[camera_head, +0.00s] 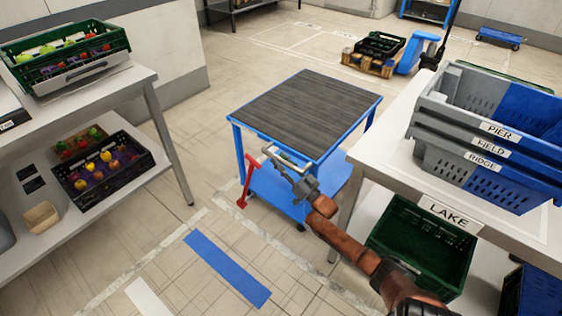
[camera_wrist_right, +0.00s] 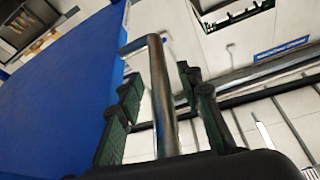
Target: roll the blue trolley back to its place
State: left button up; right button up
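The blue trolley (camera_head: 318,105) stands on the floor in the middle of the head view, with a dark ribbed top, a blue lower shelf and a metal push handle (camera_head: 288,157) on its near side. My right gripper (camera_head: 283,166) is at this handle. In the right wrist view the handle bar (camera_wrist_right: 162,95) runs between the two open fingers, with gaps visible beside it. The trolley's blue side (camera_wrist_right: 50,90) fills the left of that view. My left gripper is not in view.
A red lever-like part (camera_head: 245,182) stands by the trolley's left side. A blue floor strip (camera_head: 226,268) and pale floor lines lie in front. A table with stacked crates (camera_head: 480,140) is close on the right; a shelf with fruit crates (camera_head: 65,60) is on the left.

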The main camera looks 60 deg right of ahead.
jog(key=v, duration=1.2)
